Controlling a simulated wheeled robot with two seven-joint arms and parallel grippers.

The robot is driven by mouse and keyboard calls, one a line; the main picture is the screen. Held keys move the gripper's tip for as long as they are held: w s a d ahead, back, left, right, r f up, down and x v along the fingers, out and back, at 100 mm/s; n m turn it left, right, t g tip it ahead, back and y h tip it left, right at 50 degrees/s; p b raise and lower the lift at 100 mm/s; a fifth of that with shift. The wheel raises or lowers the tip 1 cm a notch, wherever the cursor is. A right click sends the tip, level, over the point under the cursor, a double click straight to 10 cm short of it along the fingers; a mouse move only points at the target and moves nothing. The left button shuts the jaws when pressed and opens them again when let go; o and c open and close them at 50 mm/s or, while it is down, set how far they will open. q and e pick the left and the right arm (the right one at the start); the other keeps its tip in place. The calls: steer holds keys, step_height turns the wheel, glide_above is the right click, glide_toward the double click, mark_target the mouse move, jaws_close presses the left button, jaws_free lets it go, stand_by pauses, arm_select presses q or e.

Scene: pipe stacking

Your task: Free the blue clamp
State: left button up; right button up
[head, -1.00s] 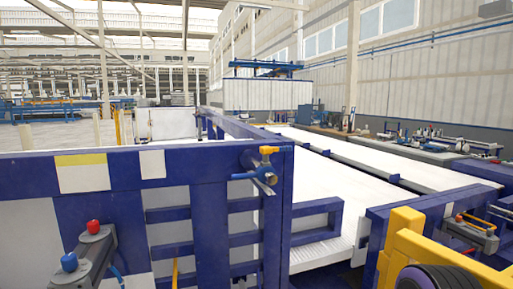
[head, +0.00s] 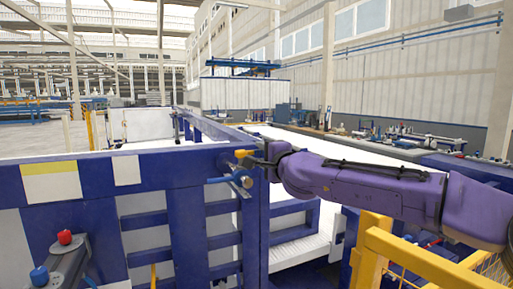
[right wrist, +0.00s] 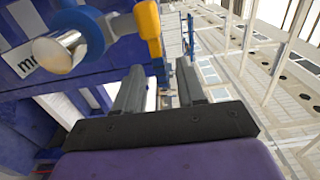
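The blue clamp (head: 218,181) sits at the top right corner of a blue frame panel. It has a yellow handle (head: 242,154) and a round metal pin end (head: 246,182). In the right wrist view the clamp's blue body (right wrist: 92,36) and metal pin (right wrist: 58,52) are at the upper left, with the yellow handle (right wrist: 148,28) beside them. My right gripper (head: 262,161) is just right of the handle in the head view. My left gripper is out of view.
The blue frame panel (head: 190,165) fills the lower left foreground. A grey device with red and blue buttons (head: 63,258) stands before it. A yellow guard rail (head: 400,250) is at the lower right, below my right arm. White conveyor beds lie behind.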

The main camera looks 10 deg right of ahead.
mark_target(261, 152)
steer(key=w, duration=0.1)
steer(key=w+p, duration=0.1)
steer(key=w, duration=0.2)
steer(key=shift+w+a+r, duration=0.1)
steer(key=shift+w+a, duration=0.05)
steer(key=shift+a, duration=0.2)
steer(key=shift+w, duration=0.25)
steer(key=shift+a, duration=0.1)
steer(key=shift+c, duration=0.3)
jaws_close()
steer(key=shift+d+p, duration=0.2)
steer(key=shift+p, duration=0.1)
